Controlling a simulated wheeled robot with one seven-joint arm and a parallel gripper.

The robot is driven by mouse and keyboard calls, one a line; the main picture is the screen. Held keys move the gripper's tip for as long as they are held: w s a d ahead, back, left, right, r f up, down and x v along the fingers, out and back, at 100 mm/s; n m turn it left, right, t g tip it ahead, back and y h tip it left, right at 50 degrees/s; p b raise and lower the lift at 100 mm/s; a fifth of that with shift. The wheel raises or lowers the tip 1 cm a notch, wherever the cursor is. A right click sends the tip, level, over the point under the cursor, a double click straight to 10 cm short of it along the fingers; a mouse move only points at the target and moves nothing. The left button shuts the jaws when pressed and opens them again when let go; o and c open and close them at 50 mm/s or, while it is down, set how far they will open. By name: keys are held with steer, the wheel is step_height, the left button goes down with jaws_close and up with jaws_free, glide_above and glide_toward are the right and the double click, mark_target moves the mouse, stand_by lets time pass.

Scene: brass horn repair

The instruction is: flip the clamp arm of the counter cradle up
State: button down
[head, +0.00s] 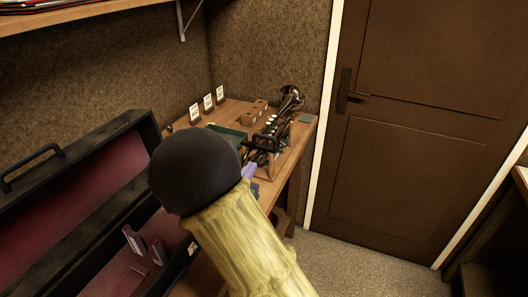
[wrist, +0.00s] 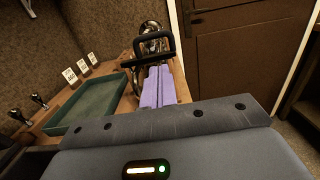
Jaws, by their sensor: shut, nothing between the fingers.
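The counter cradle (head: 275,160) stands at the right end of the wooden counter and holds a dark brass horn (head: 291,98), whose bell points away from me. The cradle's black clamp arm (head: 266,143) is a loop-shaped bar that lies across the near side of the horn. In the wrist view the clamp arm (wrist: 153,47) is just beyond my fingertips, with the horn (wrist: 150,28) behind it. My gripper (wrist: 158,70) has lavender fingers, shut together and empty. I cannot tell whether they touch the clamp arm. In the head view my arm hides part of the gripper (head: 249,170).
A green tray (wrist: 92,104) lies on the counter left of the cradle, with several white number cards (head: 208,102) behind it. Wooden blocks (head: 255,111) stand beside the horn. An open case (head: 75,190) with red lining is at left. A brown door (head: 430,130) is at right.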

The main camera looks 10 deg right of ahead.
mark_target(263, 156)
steer(key=p+x, duration=0.1)
steer(key=x, duration=0.9)
steer(key=shift+a+r+p, duration=0.1)
steer(key=shift+a+p, duration=0.05)
steer(key=shift+p, duration=0.25)
steer(key=shift+r, duration=0.1)
steer(key=shift+w+n+p, duration=0.2)
steer(key=shift+n+p, duration=0.1)
steer(key=shift+n, duration=0.1)
